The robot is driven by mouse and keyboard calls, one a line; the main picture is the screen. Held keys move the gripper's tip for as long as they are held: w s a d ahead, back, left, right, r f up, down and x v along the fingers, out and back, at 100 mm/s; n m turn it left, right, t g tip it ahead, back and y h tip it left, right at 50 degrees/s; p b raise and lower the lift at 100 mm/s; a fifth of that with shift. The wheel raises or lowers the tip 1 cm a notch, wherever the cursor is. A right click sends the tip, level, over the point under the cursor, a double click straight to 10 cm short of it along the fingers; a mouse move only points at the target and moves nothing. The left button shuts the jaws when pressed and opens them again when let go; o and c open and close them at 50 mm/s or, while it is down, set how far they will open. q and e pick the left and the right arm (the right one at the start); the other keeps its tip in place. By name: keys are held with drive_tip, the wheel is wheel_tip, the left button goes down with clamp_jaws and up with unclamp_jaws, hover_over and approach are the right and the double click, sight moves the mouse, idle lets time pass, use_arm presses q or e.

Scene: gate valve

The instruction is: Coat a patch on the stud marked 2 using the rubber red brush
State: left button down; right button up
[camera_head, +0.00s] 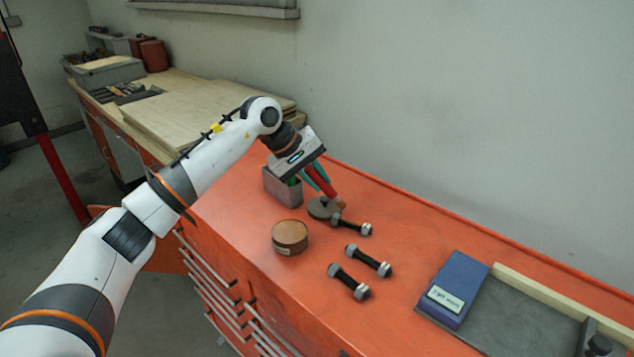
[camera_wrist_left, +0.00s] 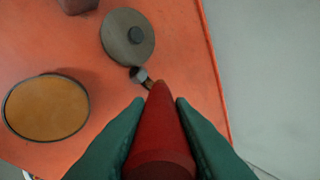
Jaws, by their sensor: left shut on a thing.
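My left gripper (camera_head: 321,182) is shut on the red brush (camera_head: 333,187), which also shows between its green fingers in the wrist view (camera_wrist_left: 160,135). The brush points down, its tip close to the back stud (camera_head: 352,227); I cannot tell if they touch. In the wrist view the brush partly hides that stud (camera_wrist_left: 141,75). A middle stud (camera_head: 368,261) and a front stud (camera_head: 348,282) lie on the orange bench top. All have dark shanks and silver nuts. No number is readable on them. My right gripper is not in view.
A round tan-topped tin (camera_head: 290,237) stands left of the studs. A grey lidded disc (camera_head: 320,208) sits by the back stud, with a grey box (camera_head: 282,187) behind. A blue labelled box (camera_head: 460,278) and grey tray (camera_head: 500,318) are at right.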

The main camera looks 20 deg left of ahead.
use_arm(q)
drive_tip(key=shift+r+p, duration=0.45)
drive_tip(key=shift+r, duration=0.85)
drive_tip(key=shift+r+p, duration=0.85)
drive_tip(key=shift+r, duration=0.7)
drive_tip(key=shift+f, duration=0.1)
drive_tip(key=shift+w+a+f+b, duration=0.15)
drive_tip(key=shift+a+f+b, duration=0.1)
drive_tip(key=shift+f+b, duration=0.2)
drive_tip(key=shift+w+a+f+b, duration=0.1)
drive_tip(key=shift+a+f+b, duration=0.2)
drive_tip(key=shift+f, duration=0.25)
drive_tip(key=shift+d+r, duration=0.1)
